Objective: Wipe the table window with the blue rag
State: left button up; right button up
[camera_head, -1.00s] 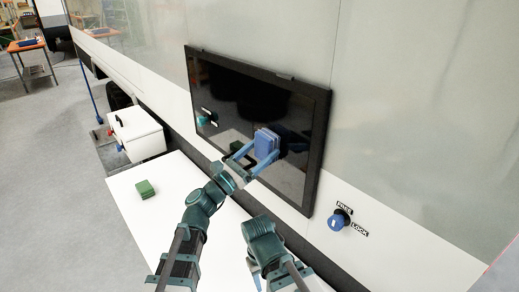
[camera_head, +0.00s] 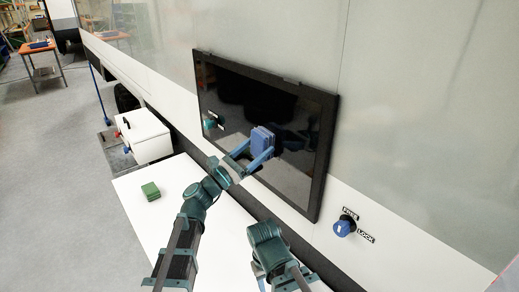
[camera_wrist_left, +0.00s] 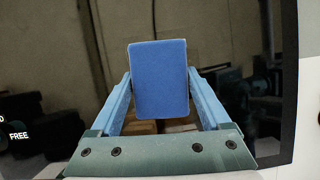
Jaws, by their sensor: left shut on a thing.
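The table window (camera_head: 232,108) is a dark glossy pane in a black frame on the caravan's side wall. My left gripper (camera_head: 262,150) is shut on the blue rag (camera_head: 263,140), a folded block held in front of the pane's lower middle. In the left wrist view the rag (camera_wrist_left: 159,80) sits between the two blue fingers, with dark reflecting glass behind it. I cannot tell whether the rag touches the glass. My right arm (camera_head: 266,243) shows at the bottom middle; its fingertips are not clearly visible.
A white table (camera_head: 187,207) lies below the window, with a green block (camera_head: 151,191) on it. A white box (camera_head: 146,135) stands at the left. A blue knob (camera_head: 343,226) with FREE and LOCK labels is on the wall at the lower right.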

aim_at(251, 140)
pick_arm(q)
jog(key=shift+w+a, duration=0.5)
jog(key=shift+w, duration=0.2)
jog(key=shift+w+a, duration=0.45)
jog(key=shift+w, duration=0.25)
jog(key=shift+r+p, duration=1.1)
jog(key=shift+p, duration=0.05)
jog(key=shift+s, duration=0.1)
jog(key=shift+s+d, duration=0.15)
jog(key=shift+s, duration=0.05)
jog(key=shift+s+d, duration=0.55)
jog(key=shift+s, duration=0.15)
jog(key=shift+s+d, duration=0.5)
jog(key=shift+s, duration=0.2)
jog(key=shift+s+d, duration=0.6)
jog(key=shift+s, duration=0.25)
jog(key=shift+s+d, duration=0.55)
jog(key=shift+s, duration=0.25)
jog(key=shift+w, duration=0.1)
